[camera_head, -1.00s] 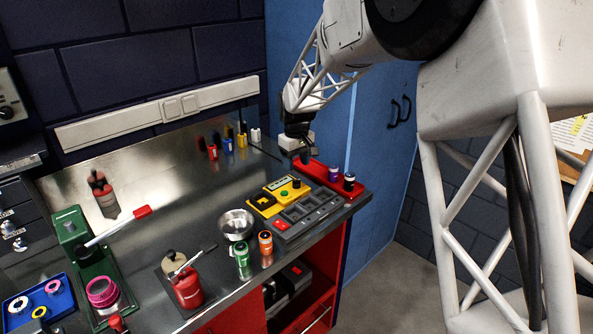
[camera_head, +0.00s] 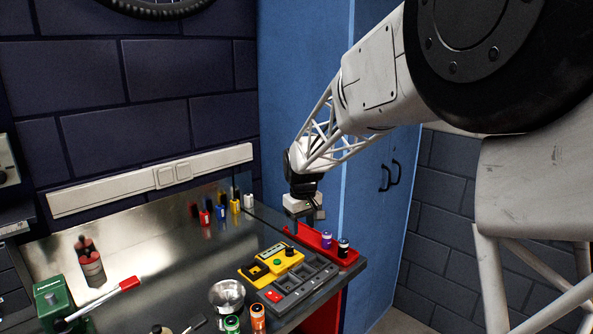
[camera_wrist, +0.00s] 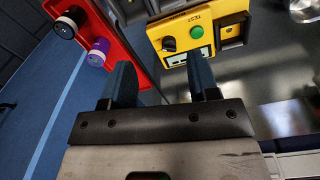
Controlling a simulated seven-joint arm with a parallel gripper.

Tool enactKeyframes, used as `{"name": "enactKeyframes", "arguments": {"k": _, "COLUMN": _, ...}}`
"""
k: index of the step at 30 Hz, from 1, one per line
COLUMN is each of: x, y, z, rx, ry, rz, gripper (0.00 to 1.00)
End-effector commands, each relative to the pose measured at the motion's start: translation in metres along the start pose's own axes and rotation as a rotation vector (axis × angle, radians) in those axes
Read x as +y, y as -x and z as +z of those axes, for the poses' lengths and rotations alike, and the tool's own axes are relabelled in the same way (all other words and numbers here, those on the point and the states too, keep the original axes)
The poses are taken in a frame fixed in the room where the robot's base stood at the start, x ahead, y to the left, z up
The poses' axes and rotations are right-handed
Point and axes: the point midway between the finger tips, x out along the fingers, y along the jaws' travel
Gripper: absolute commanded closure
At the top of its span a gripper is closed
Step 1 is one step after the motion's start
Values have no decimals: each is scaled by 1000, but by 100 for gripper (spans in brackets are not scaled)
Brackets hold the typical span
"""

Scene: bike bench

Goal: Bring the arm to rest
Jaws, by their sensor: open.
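My gripper (camera_head: 303,222) hangs at the far right part of the steel bench, over the end of the red tray (camera_head: 326,249). In the wrist view its two dark fingers (camera_wrist: 163,88) stand apart with nothing between them. The red tray (camera_wrist: 118,43) lies on one side of the fingers and the yellow tester (camera_wrist: 188,25) beyond them. Whether the fingertips touch anything is hard to tell.
The red tray holds a purple cell (camera_head: 326,240) and a black cell (camera_head: 343,248). A yellow tester (camera_head: 272,262), a grey slotted holder (camera_head: 304,286) and a metal bowl (camera_head: 227,295) stand nearby. A blue cabinet (camera_head: 379,150) rises behind my arm.

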Motion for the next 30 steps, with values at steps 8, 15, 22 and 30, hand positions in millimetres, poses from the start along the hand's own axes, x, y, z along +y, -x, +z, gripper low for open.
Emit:
{"name": "enactKeyframes", "arguments": {"k": 8, "x": 0, "y": 40, "z": 78, "rx": 33, "ry": -101, "rz": 14, "gripper": 45}}
{"name": "enactKeyframes", "arguments": {"k": 15, "x": -6, "y": 65, "z": 145, "rx": 61, "ry": -189, "rz": 26, "gripper": 45}}
{"name": "enactKeyframes", "arguments": {"k": 22, "x": -17, "y": 80, "z": 209, "rx": 86, "ry": -272, "rz": 36, "gripper": 45}}
{"name": "enactKeyframes", "arguments": {"k": 30, "x": -34, "y": 87, "z": 284, "rx": 117, "ry": -369, "rz": 48, "gripper": 45}}
